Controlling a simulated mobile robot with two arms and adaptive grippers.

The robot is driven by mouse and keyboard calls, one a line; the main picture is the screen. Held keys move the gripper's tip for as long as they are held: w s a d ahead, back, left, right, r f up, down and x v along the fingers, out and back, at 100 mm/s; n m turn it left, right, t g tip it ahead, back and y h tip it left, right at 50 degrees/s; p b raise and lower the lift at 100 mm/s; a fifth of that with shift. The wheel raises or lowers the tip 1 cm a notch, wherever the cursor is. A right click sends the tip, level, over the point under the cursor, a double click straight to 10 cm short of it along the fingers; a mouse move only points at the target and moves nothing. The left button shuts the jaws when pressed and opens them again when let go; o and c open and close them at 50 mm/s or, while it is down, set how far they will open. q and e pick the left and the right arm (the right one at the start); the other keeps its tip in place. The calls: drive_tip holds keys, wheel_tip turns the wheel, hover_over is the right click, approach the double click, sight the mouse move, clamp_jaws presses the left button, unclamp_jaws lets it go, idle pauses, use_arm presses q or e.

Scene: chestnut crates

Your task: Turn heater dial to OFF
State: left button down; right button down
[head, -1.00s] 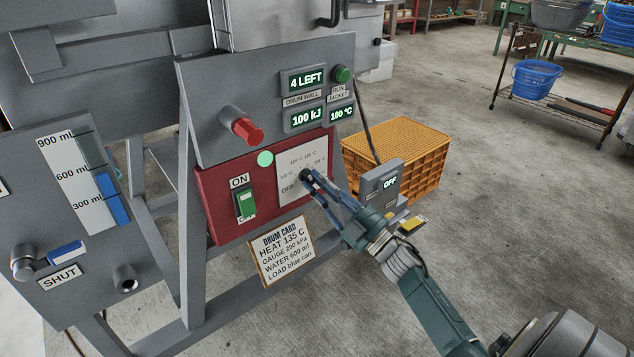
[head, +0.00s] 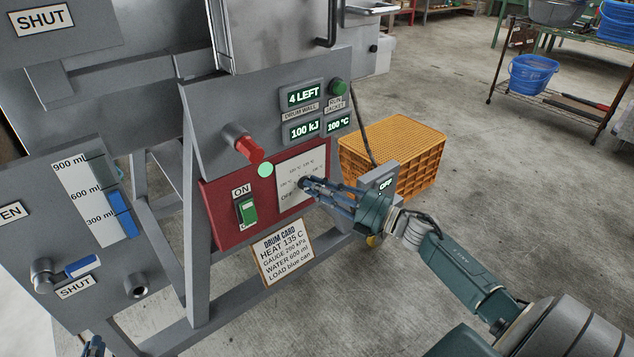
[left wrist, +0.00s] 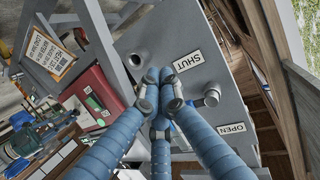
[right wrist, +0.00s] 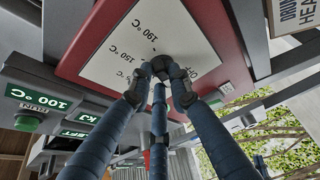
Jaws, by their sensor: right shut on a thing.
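The heater dial (head: 303,184) is a dark knob on a white temperature plate (head: 290,172) set in a red panel (head: 221,205). My right gripper (head: 308,184) is shut on the dial, its arm coming from the right. In the right wrist view the dark dial (right wrist: 172,63) sits between the fingertips. The OFF mark is partly covered by a finger, and I cannot tell where the dial points. My left gripper (head: 93,346) barely shows at the bottom left edge. In the left wrist view its fingertips (left wrist: 159,76) meet, with no held thing visible.
A green switch (head: 247,209) under an ON label is left of the dial. A drum card (head: 283,252) hangs below. A small grey box (head: 378,179) reading OFF and an orange crate (head: 392,150) are close to my right arm. A blue-handled valve (head: 82,265) is at left.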

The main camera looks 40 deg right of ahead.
use_arm(q)
drive_tip(key=s+a+f+g+y+p, duration=0.1)
drive_tip(key=s+a+f+g+p, duration=0.2)
drive_tip(key=s+f+g, duration=0.2)
drive_tip(key=s+a+f+g+y+p, duration=0.2)
drive_tip(key=s+f+g, duration=0.4)
drive_tip(key=s+f, duration=0.4)
drive_tip(key=shift+s+a+n+p, duration=0.3)
drive_tip(key=shift+s+a+p, duration=0.4)
drive_tip(key=shift+s, duration=0.9)
use_arm(e)
drive_tip(key=shift+a+r+n+g+h, duration=0.15)
drive_tip(key=shift+n+g+h, duration=0.35)
drive_tip(key=shift+n, duration=1.2)
drive_tip(key=shift+a+r+n+g+h, duration=0.25)
drive_tip(key=shift+n+g, duration=0.45)
drive_tip(key=shift+n, duration=1)
use_arm(q)
drive_tip(key=shift+a, duration=0.1)
use_arm(e)
drive_tip(key=shift+d+f, duration=0.1)
drive_tip(key=shift+d, duration=0.1)
drive_tip(key=c, duration=1.6)
unclamp_jaws()
use_arm(q)
drive_tip(key=shift+r, duration=0.1)
use_arm(e)
drive_tip(key=shift+s, duration=0.1)
drive_tip(key=v, duration=1.2)
